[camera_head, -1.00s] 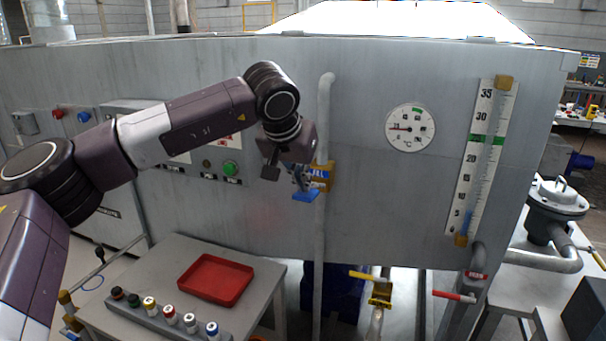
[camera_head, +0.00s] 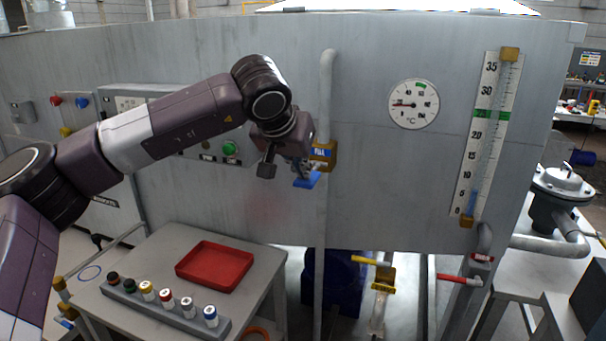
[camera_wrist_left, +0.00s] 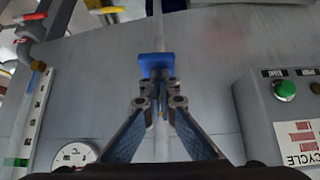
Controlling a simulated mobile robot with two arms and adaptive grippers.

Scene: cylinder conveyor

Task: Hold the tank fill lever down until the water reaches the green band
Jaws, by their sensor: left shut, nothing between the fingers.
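The blue fill lever (camera_head: 307,181) sticks out from the brass valve (camera_head: 323,158) on the vertical pipe and slopes down to the left. My left gripper (camera_head: 300,175) is shut and empty, with its fingertips at the lever, seemingly touching it from above. In the left wrist view the lever (camera_wrist_left: 156,66) shows just beyond the closed fingertips (camera_wrist_left: 160,98). The level gauge (camera_head: 484,140) stands at the right of the tank. Its blue water column (camera_head: 472,203) is low, near the 5 mark. The green band (camera_head: 483,115) lies near 25. My right gripper is not in view.
A round dial (camera_head: 413,104) sits left of the gauge. A yellow-handled valve (camera_head: 383,279) and a red lever (camera_head: 458,280) are below the tank. A table holds a red tray (camera_head: 214,266) and a rack of several capped bottles (camera_head: 165,310). A green button (camera_head: 229,148) is behind my arm.

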